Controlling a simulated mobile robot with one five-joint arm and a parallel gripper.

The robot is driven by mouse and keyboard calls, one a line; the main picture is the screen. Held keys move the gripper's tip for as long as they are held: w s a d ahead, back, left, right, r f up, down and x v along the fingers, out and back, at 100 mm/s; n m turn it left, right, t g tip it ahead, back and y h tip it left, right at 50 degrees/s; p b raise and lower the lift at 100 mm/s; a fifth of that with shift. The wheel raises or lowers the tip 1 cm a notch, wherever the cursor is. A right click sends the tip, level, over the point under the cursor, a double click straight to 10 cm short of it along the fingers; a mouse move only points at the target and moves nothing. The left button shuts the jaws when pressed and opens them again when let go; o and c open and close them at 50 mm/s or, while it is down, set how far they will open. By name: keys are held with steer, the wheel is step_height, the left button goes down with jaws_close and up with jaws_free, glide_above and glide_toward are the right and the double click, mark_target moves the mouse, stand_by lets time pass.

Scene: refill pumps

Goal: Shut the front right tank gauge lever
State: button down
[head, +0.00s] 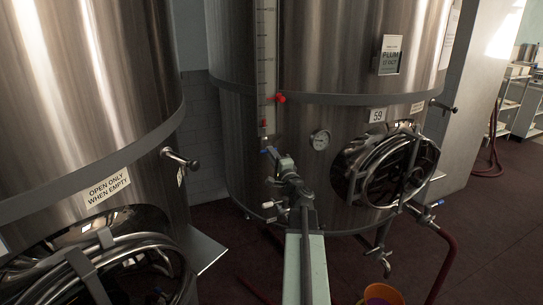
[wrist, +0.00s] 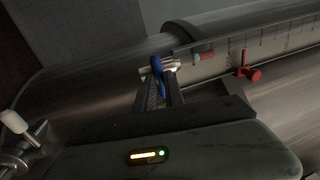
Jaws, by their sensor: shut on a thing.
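The front right tank (head: 330,60) is a tall steel cylinder with an upright tank gauge (head: 267,50), a pale scale strip with a red marker (head: 280,98). The blue gauge lever (wrist: 158,78) sits at the gauge's lower end, by a metal fitting. My gripper (wrist: 160,92) is shut on the lever, with a finger on each side. In the wrist view the lever lies roughly across the line of the gauge strip (wrist: 225,57). In the head view my gripper (head: 272,157) is at the gauge foot and mostly hides the lever.
A round dial (head: 320,139) and a manway door (head: 385,168) are right of my arm. Another steel tank (head: 85,90) stands close on the left. Dark red floor (head: 480,240) is open at right.

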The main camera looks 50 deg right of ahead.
steer(key=c, duration=1.4)
jaws_free()
steer(key=shift+c, duration=0.2)
steer(key=b+v, duration=0.1)
steer(key=v, duration=0.6)
steer(key=shift+s+a+b, duration=0.15)
steer(key=shift+s+b, duration=0.15)
steer(key=shift+s, duration=0.05)
steer(key=shift+f, duration=0.1)
